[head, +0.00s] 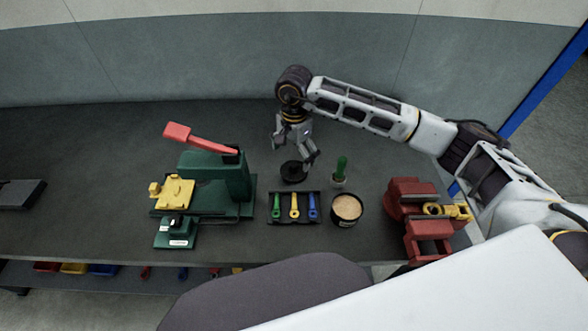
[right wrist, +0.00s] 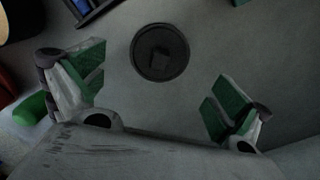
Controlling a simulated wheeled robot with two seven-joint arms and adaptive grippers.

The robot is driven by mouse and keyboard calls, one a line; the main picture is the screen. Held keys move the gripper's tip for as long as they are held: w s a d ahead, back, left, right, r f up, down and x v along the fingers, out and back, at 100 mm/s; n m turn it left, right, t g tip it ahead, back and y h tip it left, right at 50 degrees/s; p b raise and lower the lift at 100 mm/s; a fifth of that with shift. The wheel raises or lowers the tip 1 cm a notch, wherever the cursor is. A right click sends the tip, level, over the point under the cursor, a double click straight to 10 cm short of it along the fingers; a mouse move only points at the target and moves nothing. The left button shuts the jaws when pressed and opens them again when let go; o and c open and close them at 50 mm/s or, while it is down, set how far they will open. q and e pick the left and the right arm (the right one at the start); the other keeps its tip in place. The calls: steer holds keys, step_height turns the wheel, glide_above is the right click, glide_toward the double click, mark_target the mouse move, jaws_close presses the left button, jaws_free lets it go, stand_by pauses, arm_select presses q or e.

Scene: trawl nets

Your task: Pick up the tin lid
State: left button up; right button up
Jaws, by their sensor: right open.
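The tin lid (head: 293,172) is a black disc with a small square-looking knob, lying flat on the dark bench. In the right wrist view the lid (right wrist: 148,66) is in the upper middle, between and beyond the fingers. My right gripper (head: 294,150) is open and empty above the lid, its fingers spread to either side and apart from it. The fingers' green pads (right wrist: 163,84) show in the right wrist view. An open black tin (head: 347,208) with tan contents stands to the right, nearer the front. My left gripper is not in view.
A black tray (head: 294,219) with green, yellow and blue tools lies just in front of the lid. A green-handled tool (head: 341,168) stands to its right. A green press (head: 216,178) with a red lever is left, a red vise (head: 412,198) right. The bench behind is clear.

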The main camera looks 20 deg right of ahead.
mark_target(294, 166)
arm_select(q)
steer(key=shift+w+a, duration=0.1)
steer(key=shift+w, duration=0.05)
arm_select(e)
steer(key=shift+f, duration=0.1)
steer(key=shift+f, duration=0.5)
step_height(294, 166, down, 3)
steer(key=shift+s+a+r+p, duration=0.1)
steer(key=shift+r+p, duration=0.1)
steer(key=shift+p, duration=0.3)
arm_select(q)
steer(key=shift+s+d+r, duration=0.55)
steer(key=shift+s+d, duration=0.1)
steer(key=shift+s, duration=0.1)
arm_select(e)
steer(key=shift+f, duration=0.8)
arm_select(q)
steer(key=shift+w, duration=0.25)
arm_select(e)
steer(key=shift+s, duration=0.1)
steer(key=c, duration=1.6)
steer(key=shift+c, duration=1.3)
steer(key=shift+f, duration=0.1)
